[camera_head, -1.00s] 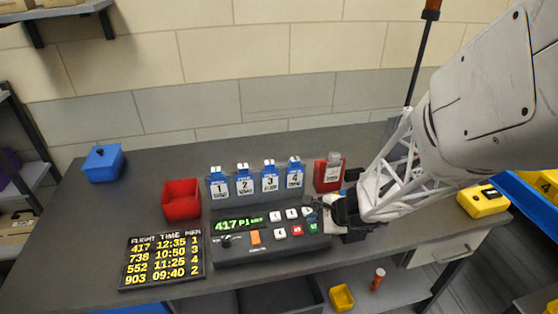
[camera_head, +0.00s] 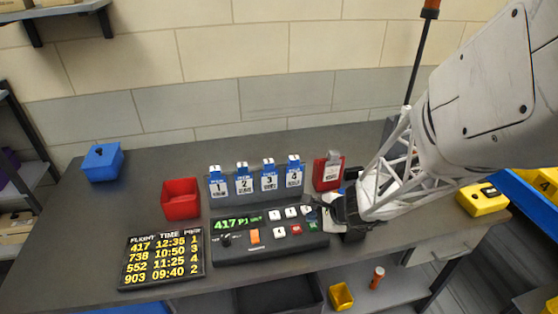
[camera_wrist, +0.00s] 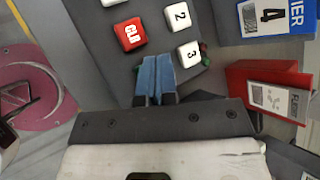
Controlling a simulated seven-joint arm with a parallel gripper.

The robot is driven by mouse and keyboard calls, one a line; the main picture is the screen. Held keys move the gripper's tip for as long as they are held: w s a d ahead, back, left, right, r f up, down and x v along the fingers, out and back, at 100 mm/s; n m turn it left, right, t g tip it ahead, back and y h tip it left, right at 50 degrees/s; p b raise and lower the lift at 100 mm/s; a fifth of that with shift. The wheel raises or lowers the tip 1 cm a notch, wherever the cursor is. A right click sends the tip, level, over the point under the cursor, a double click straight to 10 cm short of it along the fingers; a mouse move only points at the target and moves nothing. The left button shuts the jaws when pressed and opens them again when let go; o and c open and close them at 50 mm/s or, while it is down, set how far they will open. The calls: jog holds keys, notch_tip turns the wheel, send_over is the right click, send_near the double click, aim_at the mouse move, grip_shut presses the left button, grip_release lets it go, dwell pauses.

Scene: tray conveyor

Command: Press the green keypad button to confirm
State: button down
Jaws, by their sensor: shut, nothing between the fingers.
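The keypad console (camera_head: 250,250) stands at the front of the table, with a green-lit display (camera_head: 237,223) reading 417 and P1; its last word is too small to read. The green button (camera_head: 312,226) is at the keypad's right end, right of the red button (camera_head: 296,229). My gripper (camera_head: 322,210) is shut and empty, low by the keypad's right end. In the wrist view its blue fingertips (camera_wrist: 155,78) are together over the keypad, near the red CLR button (camera_wrist: 130,34) and the white 3 key (camera_wrist: 189,54). The fingers largely hide the green button there; contact cannot be told.
Numbered blue card holders (camera_head: 244,183) and a red holder (camera_head: 328,173) stand behind the console. A red bin (camera_head: 181,199), a blue box (camera_head: 102,162) and a flight board (camera_head: 162,260) are to the left. A yellow box (camera_head: 483,200) is at the right.

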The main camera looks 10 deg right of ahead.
aim_at(313, 227)
jog(key=shift+f, duration=0.85)
dwell(1.6)
jog(key=shift+r, duration=0.1)
dwell(0.4)
jog(key=shift+r, duration=0.75)
jog(key=shift+r, duration=0.1)
jog(key=shift+r, duration=2.45)
